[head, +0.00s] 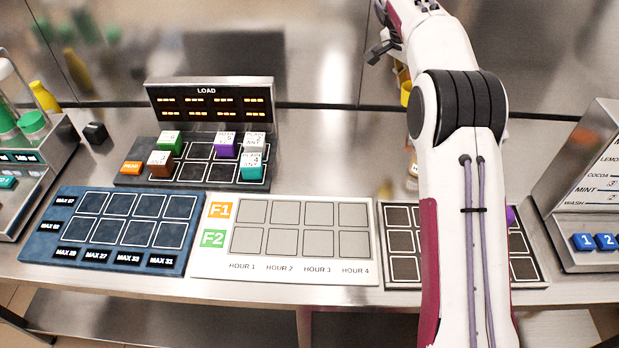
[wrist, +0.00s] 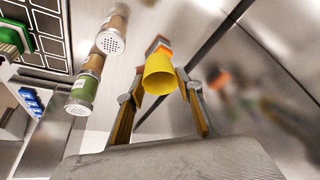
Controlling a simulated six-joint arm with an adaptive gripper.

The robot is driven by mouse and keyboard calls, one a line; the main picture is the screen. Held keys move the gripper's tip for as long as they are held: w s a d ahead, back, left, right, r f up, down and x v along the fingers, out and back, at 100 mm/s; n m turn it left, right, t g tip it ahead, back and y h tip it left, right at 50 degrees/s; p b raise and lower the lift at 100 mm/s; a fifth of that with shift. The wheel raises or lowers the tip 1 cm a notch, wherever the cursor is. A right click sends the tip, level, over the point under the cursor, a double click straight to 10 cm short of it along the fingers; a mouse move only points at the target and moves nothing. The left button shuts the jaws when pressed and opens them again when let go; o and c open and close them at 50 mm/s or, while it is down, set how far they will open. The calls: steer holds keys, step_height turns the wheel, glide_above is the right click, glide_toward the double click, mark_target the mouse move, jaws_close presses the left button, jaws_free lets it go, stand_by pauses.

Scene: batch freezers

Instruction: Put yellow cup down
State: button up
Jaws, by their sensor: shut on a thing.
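The yellow cup (wrist: 158,76) is between the two fingers of my gripper (wrist: 160,84) in the wrist view, and the gripper is shut on it. In the head view a small yellow part of the cup (head: 406,93) shows at the left edge of my arm, near the back wall. The rest of the cup and most of the gripper are hidden there behind the arm. I cannot tell from these views how high the cup is above the counter.
Two shakers, one brown (wrist: 111,34) and one green (wrist: 85,90), stand left of the cup in the wrist view. A load rack (head: 120,180) with several cubes, a blue tray (head: 52,225) and a white board (head: 205,268) fill the left and middle. A button panel (head: 575,262) is right.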

steer(key=s+a+n+y, duration=0.1)
steer(key=s+a+n, duration=0.15)
steer(key=a, duration=0.65)
steer(key=s+a+n, duration=0.1)
steer(key=s+a, duration=0.3)
steer(key=a, duration=0.6)
steer(key=s+a+f+n+t+y, duration=0.1)
steer(key=s+a+f+n, duration=0.1)
steer(key=s+a+f, duration=0.4)
steer(key=shift+f, duration=0.2)
steer(key=shift+f, duration=3)
steer(key=shift+f, duration=1.85)
